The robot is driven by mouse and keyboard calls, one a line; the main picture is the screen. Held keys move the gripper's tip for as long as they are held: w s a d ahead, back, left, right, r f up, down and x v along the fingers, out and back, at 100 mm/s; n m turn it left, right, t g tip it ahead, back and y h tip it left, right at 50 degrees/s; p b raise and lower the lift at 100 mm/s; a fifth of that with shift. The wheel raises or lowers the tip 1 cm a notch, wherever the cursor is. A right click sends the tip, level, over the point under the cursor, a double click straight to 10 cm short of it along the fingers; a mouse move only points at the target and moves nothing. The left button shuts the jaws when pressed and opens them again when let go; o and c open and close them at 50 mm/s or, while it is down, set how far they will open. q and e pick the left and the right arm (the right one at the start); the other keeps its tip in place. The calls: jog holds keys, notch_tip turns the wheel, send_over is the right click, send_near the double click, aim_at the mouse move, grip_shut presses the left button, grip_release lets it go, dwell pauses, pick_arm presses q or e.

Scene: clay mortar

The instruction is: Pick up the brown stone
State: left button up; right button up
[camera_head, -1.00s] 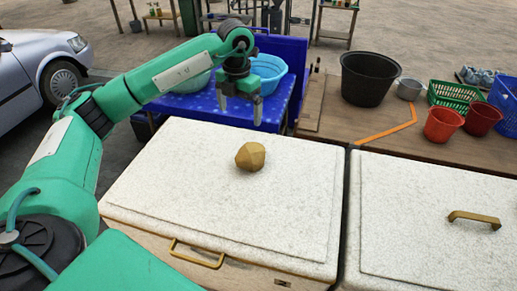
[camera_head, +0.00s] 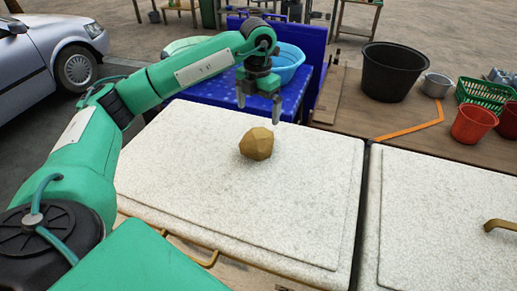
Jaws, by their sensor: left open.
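The brown stone (camera_head: 256,144) is a faceted, yellowish-brown lump. It rests on the white speckled top of the left chest (camera_head: 240,205), toward the back middle. My left gripper (camera_head: 259,112) hangs above and behind the stone in the picture, with its fingers pointing down. Its two grey fingers are apart, with nothing between them. The exact gap between the fingertips and the stone is hard to judge. My right gripper does not show.
A second white-topped chest (camera_head: 450,215) with a brass handle stands to the right. Behind are a blue patterned table with a blue basin (camera_head: 288,62), and a wooden table with a black tub (camera_head: 389,72), an orange strip and red pots. The chest top around the stone is clear.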

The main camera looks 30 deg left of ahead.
aim_at(258, 133)
pick_arm(q)
notch_tip(258, 133, down, 8)
jog(key=shift+s+f+p, duration=0.1)
jog(key=shift+f+p, duration=0.05)
jog(key=shift+p, duration=1.1)
jog(key=shift+f, duration=0.2)
notch_tip(258, 133, down, 4)
jog(key=p, duration=0.2)
jog(key=shift+s+f+p, duration=0.1)
jog(key=shift+s+p, duration=0.05)
jog(key=shift+p, duration=0.25)
jog(key=shift+f, duration=0.35)
jog(key=c, duration=1.6)
jog(key=shift+c, duration=1.2)
jog(key=shift+r, duration=0.15)
